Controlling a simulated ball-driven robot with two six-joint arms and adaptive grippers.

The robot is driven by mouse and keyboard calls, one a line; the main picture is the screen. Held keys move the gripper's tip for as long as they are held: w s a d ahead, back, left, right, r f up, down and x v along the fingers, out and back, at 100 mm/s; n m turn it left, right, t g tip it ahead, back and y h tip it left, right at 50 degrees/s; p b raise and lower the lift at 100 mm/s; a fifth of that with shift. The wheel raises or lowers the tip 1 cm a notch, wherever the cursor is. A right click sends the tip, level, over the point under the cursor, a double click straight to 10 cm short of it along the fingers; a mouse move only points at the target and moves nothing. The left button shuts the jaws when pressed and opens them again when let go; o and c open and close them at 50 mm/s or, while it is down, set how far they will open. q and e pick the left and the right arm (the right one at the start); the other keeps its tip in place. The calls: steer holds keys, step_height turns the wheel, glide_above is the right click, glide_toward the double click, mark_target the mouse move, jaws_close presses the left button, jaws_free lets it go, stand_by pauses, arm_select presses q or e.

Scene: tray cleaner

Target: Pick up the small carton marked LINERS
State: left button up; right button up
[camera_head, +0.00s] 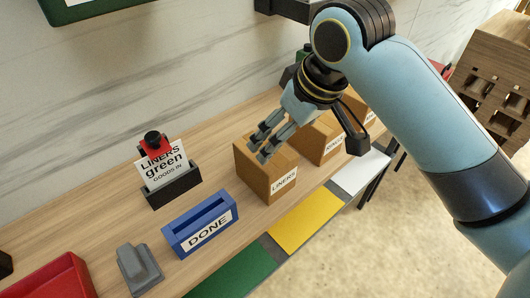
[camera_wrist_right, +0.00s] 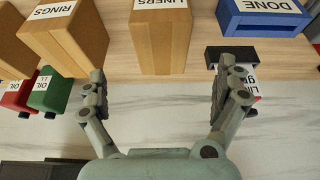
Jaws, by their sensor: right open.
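The small brown carton marked LINERS (camera_head: 255,178) stands upright on the wooden shelf, its white label facing the front edge. In the right wrist view, the LINERS carton (camera_wrist_right: 159,42) is at the top middle, past the fingertips and between their lines. My right gripper (camera_head: 264,146) comes in from the right over the carton's top, and its fingers hide part of it. In the right wrist view, the right gripper (camera_wrist_right: 165,82) is open with nothing between its fingers. Whether a finger touches the carton is unclear. My left gripper is not in view.
A RINGS carton (camera_head: 318,142) stands close to the right. A blue DONE holder (camera_head: 200,224) and a black stand with a LINERS green card (camera_head: 163,172) are to the left. Red (camera_wrist_right: 17,96) and green (camera_wrist_right: 50,93) oil containers stand behind. Green, yellow and white panels line the front edge.

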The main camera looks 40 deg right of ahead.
mark_target(265, 166)
steer(key=shift+w+f, duration=0.2)
steer(key=shift+w, duration=0.3)
steer(key=shift+w+f, duration=0.15)
steer(key=shift+w, duration=0.3)
steer(key=x, duration=0.3)
steer(key=shift+w+a+f, duration=0.1)
steer(key=shift+w+f, duration=0.1)
steer(key=shift+f, duration=0.1)
steer(key=shift+w+f+p, duration=0.3)
steer(key=shift+f+p, duration=0.05)
steer(key=shift+f, duration=0.25)
steer(key=p+x, duration=0.1)
steer(key=x, duration=0.2)
steer(key=shift+w+a+f, duration=0.15)
steer(key=shift+f, duration=0.15)
steer(key=shift+w+f, duration=0.15)
steer(key=shift+f, duration=0.15)
steer(key=shift+f, duration=0.25)
steer(key=c, duration=1.5)
